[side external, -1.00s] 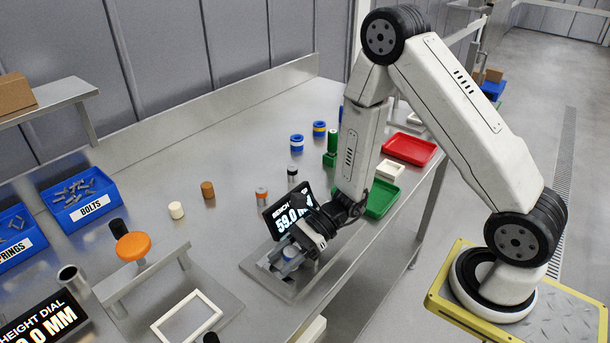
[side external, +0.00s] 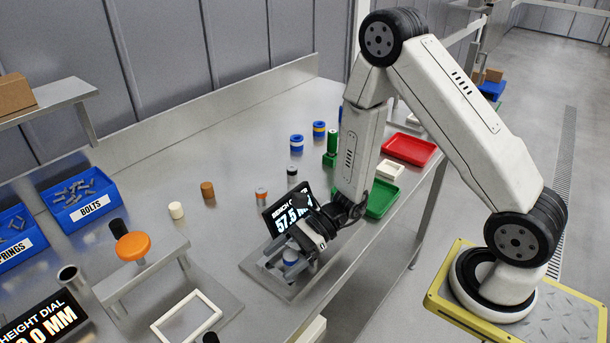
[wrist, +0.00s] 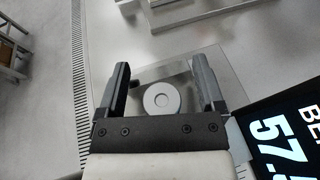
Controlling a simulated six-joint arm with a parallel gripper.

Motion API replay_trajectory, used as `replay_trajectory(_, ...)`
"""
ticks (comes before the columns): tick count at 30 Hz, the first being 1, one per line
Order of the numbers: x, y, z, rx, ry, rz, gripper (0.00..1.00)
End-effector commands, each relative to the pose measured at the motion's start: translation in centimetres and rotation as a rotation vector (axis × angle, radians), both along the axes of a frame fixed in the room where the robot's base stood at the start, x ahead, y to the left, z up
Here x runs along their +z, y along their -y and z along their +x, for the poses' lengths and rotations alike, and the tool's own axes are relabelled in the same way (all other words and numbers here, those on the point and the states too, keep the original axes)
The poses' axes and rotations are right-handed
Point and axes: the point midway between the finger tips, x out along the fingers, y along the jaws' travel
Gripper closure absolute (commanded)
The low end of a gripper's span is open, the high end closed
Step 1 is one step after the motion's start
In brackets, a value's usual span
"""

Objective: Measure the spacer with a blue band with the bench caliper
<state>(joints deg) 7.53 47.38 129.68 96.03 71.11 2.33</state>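The bench caliper is a flat grey base plate (side external: 262,272) with a tilted black display (side external: 284,214) reading about 57.5; the last digits are partly covered. A spacer with a blue band (side external: 290,257) stands upright on the plate, partly hidden by my gripper. A gap shows between the spacer and each finger. The caliper jaws are hard to make out.
Two blue-banded rings (side external: 297,143), short cylinders (side external: 207,189) and a green piece (side external: 330,152) stand behind. Green (side external: 381,198) and red (side external: 408,149) trays lie right. The height dial stand (side external: 140,275) and white frame (side external: 187,318) are left.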

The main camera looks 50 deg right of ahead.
Motion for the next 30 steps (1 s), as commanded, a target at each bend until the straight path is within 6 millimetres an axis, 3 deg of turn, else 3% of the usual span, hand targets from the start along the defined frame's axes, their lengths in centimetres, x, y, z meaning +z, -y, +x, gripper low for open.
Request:
replay_trajectory(1, -2.1, 0.4, 0.0, -0.003, -0.027, -0.07, 0.13)
replay_trajectory(10, -2.0, 0.6, -0.1, -0.001, -0.027, -0.07, 0.13)
replay_trajectory(17, -1.4, 1.5, -0.3, -0.001, -0.021, -0.061, 0.13)
replay_trajectory(30, 1.1, 5.3, -1.6, -0.01, -0.01, -0.026, 0.13)
